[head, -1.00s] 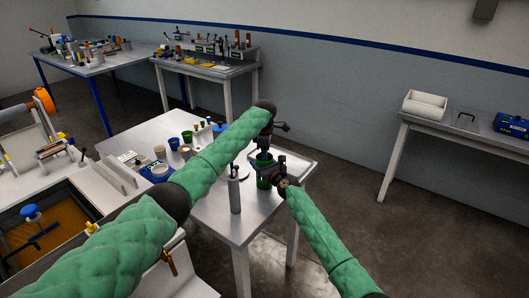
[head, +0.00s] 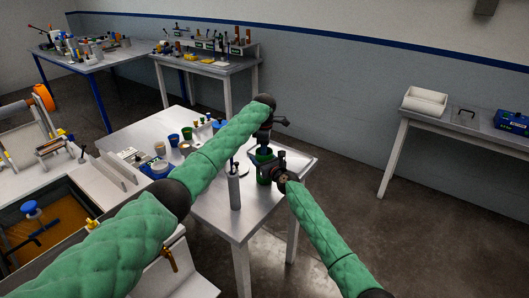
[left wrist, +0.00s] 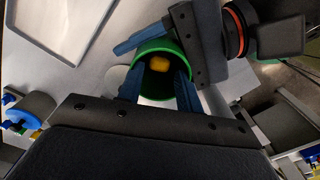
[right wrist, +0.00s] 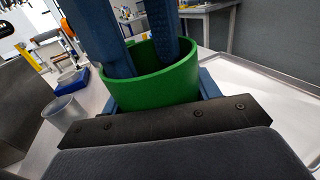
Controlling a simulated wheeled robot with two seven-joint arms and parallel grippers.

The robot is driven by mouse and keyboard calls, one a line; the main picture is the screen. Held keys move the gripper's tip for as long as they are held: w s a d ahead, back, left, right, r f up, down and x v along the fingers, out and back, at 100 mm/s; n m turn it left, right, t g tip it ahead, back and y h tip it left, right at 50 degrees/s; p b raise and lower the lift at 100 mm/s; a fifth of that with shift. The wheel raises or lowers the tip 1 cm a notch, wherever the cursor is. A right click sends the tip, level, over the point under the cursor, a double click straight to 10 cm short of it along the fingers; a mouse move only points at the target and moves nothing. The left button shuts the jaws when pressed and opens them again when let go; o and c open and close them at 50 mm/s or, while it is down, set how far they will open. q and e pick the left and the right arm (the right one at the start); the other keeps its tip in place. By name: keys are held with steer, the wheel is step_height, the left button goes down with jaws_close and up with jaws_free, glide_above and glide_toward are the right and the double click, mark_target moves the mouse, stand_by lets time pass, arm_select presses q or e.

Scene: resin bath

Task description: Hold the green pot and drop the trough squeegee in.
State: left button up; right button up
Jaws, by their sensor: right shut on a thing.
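The green pot (head: 263,180) stands near the right edge of the front table. My right gripper (head: 266,169) is shut on its wall. The pot fills the middle of the right wrist view (right wrist: 155,85). My left gripper (head: 263,151) is above the pot, its blue fingers pointing down into the mouth. In the left wrist view its fingers (left wrist: 160,75) are spread apart with nothing between them. A yellow-orange piece (left wrist: 158,64) lies inside the pot there, and may be part of the trough squeegee. The rest of it is hidden.
A tall grey cylinder (head: 234,190) stands left of the pot on the table (head: 215,215). A shallow tray (head: 300,162) lies to its right. Small cups (head: 187,133) stand farther back. An orange resin bath (head: 60,235) is at left.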

arm_select(q)
step_height(320, 180, up, 11)
arm_select(e)
steer(key=shift+s+f, duration=0.1)
steer(key=shift+f, duration=0.2)
arm_select(q)
steer(key=shift+d, duration=0.1)
arm_select(e)
steer(key=shift+d, duration=0.1)
stand_by(0.4)
steer(key=o, duration=0.9)
arm_select(q)
steer(key=shift+f, duration=0.1)
arm_select(e)
steer(key=shift+s, duration=0.1)
